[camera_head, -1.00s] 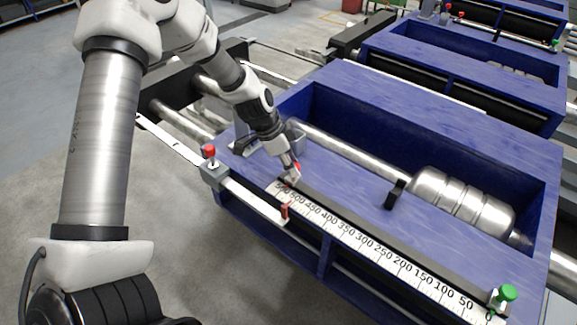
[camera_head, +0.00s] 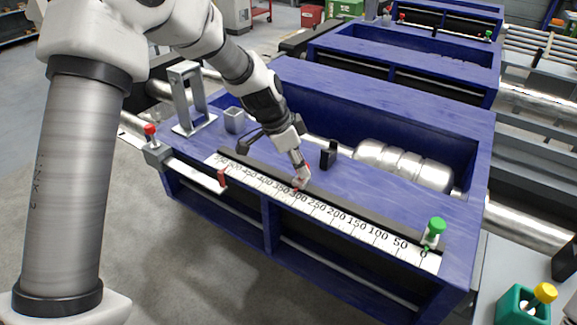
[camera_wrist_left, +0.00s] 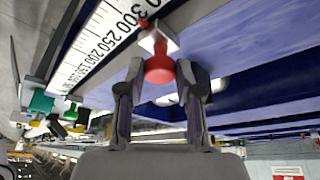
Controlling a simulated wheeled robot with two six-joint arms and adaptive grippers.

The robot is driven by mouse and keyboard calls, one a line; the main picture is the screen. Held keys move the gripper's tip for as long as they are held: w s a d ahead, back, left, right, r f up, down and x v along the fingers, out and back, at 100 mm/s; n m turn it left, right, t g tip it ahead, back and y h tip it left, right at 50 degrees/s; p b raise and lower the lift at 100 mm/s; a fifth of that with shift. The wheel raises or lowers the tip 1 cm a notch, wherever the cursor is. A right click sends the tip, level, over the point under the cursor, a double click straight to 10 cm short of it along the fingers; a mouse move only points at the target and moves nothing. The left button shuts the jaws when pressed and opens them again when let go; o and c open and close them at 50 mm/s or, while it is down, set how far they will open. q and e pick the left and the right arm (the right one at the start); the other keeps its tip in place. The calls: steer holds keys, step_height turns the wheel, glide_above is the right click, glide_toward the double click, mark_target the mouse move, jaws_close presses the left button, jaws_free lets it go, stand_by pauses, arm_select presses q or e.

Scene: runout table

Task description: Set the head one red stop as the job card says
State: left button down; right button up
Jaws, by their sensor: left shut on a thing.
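My left gripper (camera_head: 301,176) is shut on a red-knobbed stop and holds it at the scale on the blue table. In the left wrist view the stop's red knob (camera_wrist_left: 160,70) sits between the fingers (camera_wrist_left: 162,90), with its pale block (camera_wrist_left: 158,40) at the scale edge. A small red pointer lies near the 300 mark. The white scale (camera_head: 350,222) runs from 0 at right to about 550 at left. A green-knobbed stop (camera_head: 437,227) stands at the 0 end. My right gripper is not in view.
Another red-knobbed clamp (camera_head: 151,132) sits on a side bar at the table's left corner. A metal frame (camera_head: 188,98), grey cup (camera_head: 234,121) and black upright (camera_head: 328,154) stand on the table. A green box with a yellow knob (camera_head: 545,292) is at lower right.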

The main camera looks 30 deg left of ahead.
arm_select(q)
steer(key=shift+d, duration=0.85)
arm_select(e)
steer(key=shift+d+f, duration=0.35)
arm_select(q)
steer(key=shift+a, duration=0.1)
steer(key=c, duration=0.8)
jaws_free()
steer(key=shift+c, duration=0.2)
steer(key=shift+o, duration=0.3)
steer(key=shift+w+f, duration=0.1)
steer(key=shift+w, duration=0.05)
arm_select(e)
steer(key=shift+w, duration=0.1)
arm_select(q)
steer(key=v, duration=1.2)
